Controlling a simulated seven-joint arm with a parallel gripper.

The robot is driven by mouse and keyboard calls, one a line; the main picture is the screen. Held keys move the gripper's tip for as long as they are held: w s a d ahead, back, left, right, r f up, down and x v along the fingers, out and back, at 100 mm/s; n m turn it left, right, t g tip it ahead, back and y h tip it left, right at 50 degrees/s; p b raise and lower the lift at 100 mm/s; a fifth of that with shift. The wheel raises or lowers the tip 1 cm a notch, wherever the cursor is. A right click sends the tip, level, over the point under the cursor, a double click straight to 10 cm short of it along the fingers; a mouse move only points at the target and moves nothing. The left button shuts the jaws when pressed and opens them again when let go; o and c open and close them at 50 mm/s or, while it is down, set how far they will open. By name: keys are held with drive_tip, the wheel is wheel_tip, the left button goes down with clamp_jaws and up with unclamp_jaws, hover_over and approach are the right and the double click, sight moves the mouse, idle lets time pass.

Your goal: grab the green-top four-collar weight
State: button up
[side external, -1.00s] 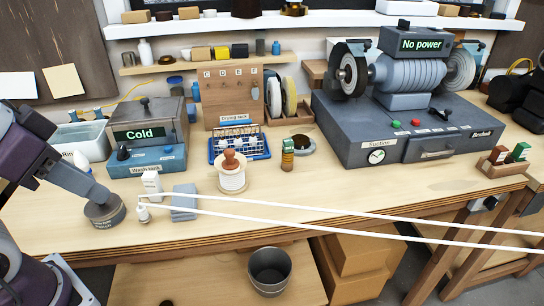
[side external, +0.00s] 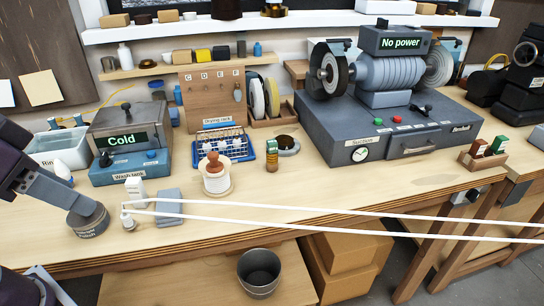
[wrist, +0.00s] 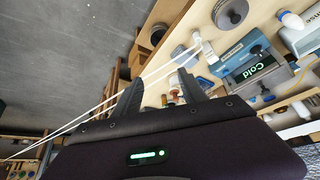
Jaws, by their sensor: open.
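The green-top weight (side external: 272,158) stands upright on the bench, a small amber stack of collars with a green cap. It is right of the white spool with a reddish-brown knob (side external: 216,180); its collars are too small to count. In the wrist view, my gripper (wrist: 160,77) has its two dark fingers spread with nothing clearly held between them. In the side external view, my arm is at the left edge, well left of the weight, and both fingertips cannot be made out. I cannot surely pick out the weight in the wrist view.
Two white cords (side external: 330,210) stretch across the front of the bench to the right. A blue drying rack (side external: 240,151) and a dark cup (side external: 288,146) are close to the weight. A polish tin (side external: 88,220) is beside my arm. Bare bench lies in front of the weight.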

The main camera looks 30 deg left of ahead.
drive_tip(key=w+d+r+n+g+h, duration=0.15)
drive_tip(key=w+d+n+h, duration=0.35)
drive_tip(key=w, duration=0.5)
drive_tip(key=w+d+r+n+h, duration=0.25)
drive_tip(key=w+d+n, duration=0.35)
drive_tip(key=w, duration=0.4)
drive_tip(key=n+t+h, duration=0.1)
drive_tip(key=n+t, duration=0.5)
drive_tip(key=n, duration=1.1)
hover_over(268, 142)
wheel_tip(268, 142, down, 15)
drive_tip(key=f, duration=0.3)
drive_tip(key=s+f, duration=0.1)
drive_tip(key=f, duration=0.1)
drive_tip(key=shift+a, duration=0.35)
drive_tip(key=shift+w+f+h, duration=0.1)
drive_tip(key=shift+f+h, duration=0.15)
drive_tip(key=shift+f, duration=0.1)
drive_tip(key=x, duration=0.5)
clamp_jaws()
